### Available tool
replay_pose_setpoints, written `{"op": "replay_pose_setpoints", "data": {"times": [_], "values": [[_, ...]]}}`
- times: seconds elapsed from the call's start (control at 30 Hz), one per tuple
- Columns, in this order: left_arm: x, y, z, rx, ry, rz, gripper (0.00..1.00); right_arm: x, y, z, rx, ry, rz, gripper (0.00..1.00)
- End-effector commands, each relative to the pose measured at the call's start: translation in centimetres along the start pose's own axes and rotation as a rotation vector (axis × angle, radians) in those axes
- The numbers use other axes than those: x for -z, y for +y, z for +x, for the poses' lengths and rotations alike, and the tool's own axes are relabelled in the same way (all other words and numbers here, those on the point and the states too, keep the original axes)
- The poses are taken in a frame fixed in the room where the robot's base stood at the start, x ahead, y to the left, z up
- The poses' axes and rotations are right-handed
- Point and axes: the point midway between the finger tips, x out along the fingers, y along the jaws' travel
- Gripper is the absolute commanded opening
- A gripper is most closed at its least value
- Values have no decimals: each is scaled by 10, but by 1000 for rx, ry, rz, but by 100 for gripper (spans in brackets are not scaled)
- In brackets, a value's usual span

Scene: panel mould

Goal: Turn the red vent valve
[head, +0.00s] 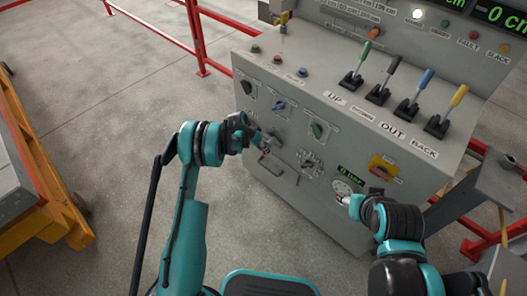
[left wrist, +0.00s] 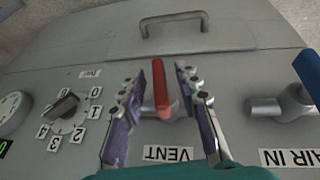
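The red vent valve handle (left wrist: 161,90) stands on a short grey pipe fitting on the panel, above an upside-down VENT label (left wrist: 167,154) in the left wrist view. My left gripper (left wrist: 157,76) is open, with one finger on each side of the handle. A gap shows on the left; the right finger is nearer, and I cannot tell whether it touches. In the head view my left gripper (head: 266,144) is at the lower left of the console front and hides the red handle. My right gripper (head: 344,200) is near the pressure gauge; its fingers are too small to read.
A blue-handled valve (left wrist: 307,75) marked AIR IN is right of the vent in the left wrist view. A numbered dial (left wrist: 65,108) is on its left, and a metal handle (left wrist: 173,21) lies beyond. Several levers (head: 398,88) stand on the console (head: 320,110).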

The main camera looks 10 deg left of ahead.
Motion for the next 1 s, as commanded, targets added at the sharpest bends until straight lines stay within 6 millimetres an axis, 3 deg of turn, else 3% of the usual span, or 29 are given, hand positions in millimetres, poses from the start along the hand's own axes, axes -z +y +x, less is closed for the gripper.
{"op": "replay_pose_setpoints", "data": {"times": [0.33,0.47,0.67,1.0], "values": [[0,0,5,0,0,0,33,-1,0,1,0,0,0,49],[0,0,5,0,0,0,0,-1,0,1,0,0,0,49],[0,1,5,5,0,2,0,-1,0,1,0,0,0,49],[0,1,6,184,0,77,0,-1,0,1,0,0,0,49]]}}
